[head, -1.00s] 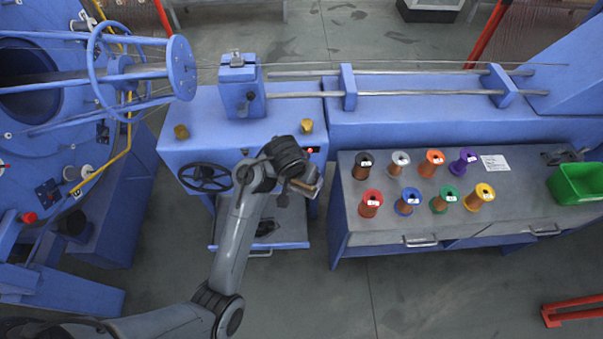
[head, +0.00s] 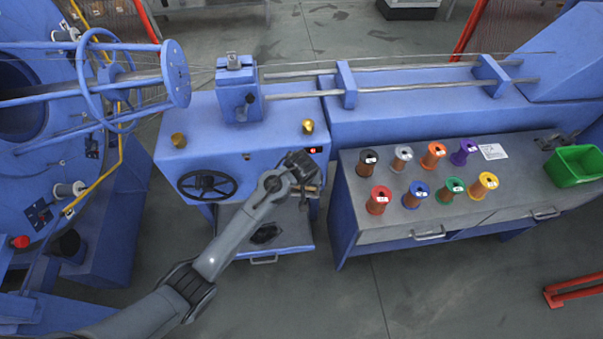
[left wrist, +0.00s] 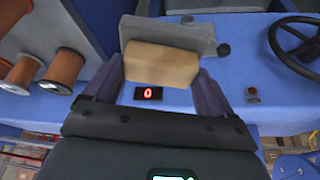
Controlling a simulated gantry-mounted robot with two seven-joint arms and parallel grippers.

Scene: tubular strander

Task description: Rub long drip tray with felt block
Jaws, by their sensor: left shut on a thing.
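My left gripper (head: 310,187) is shut on the tan felt block (left wrist: 161,65), seen between its two fingers in the left wrist view. The block also shows small in the head view (head: 309,188), in front of the machine's right front corner, below the red display. A grey slab (left wrist: 165,33) shows just behind the block in the left wrist view; I cannot tell what it belongs to or whether the block touches it. I cannot pick out the long drip tray for sure. My right gripper is out of view.
A grey shelf with a blue rim (head: 281,250) holds a dark lump (head: 265,233) below the handwheel (head: 207,186). The bench (head: 375,232) to the right carries several coloured spools and a green bin (head: 577,167).

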